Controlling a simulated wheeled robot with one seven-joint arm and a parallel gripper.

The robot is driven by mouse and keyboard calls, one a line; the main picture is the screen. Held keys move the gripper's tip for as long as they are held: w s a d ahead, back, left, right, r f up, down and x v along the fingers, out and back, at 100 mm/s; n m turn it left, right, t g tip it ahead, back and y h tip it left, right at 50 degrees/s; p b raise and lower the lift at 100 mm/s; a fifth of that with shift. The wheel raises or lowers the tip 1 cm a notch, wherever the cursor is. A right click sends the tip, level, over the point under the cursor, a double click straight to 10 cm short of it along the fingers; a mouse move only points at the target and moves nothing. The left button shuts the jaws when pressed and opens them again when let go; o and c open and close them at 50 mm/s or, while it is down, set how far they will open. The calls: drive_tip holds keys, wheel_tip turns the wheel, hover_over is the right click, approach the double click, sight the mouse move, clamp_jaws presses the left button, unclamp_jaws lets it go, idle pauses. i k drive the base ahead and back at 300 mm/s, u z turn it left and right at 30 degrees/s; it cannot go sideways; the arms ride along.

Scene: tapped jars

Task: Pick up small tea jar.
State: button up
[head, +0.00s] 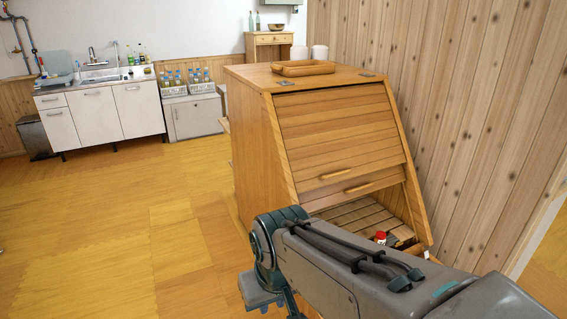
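A small object with a red top and some white (380,238) sits in the open lower part of the wooden roll-front cabinet (250,140). It is too small to tell for sure whether it is the small tea jar. A dark item (402,234) lies beside it, partly hidden. My grey arm crosses the lower right in front of the cabinet and hides part of its opening. My gripper is out of the picture, so its state does not show.
A wooden tray (303,69) and white containers (319,52) sit on the cabinet top. A plank wall (460,110) stands close on the right. A sink counter (100,115) and crates of bottles (188,90) are at the back left. The yellow floor (110,220) at left is clear.

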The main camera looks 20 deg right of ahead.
sight(380, 237)
drive_tip(key=z, duration=0.45)
drive_tip(key=i, duration=0.65)
drive_tip(key=z, duration=3.15)
drive_tip(key=i, duration=2.25)
drive_tip(key=u, duration=1.4)
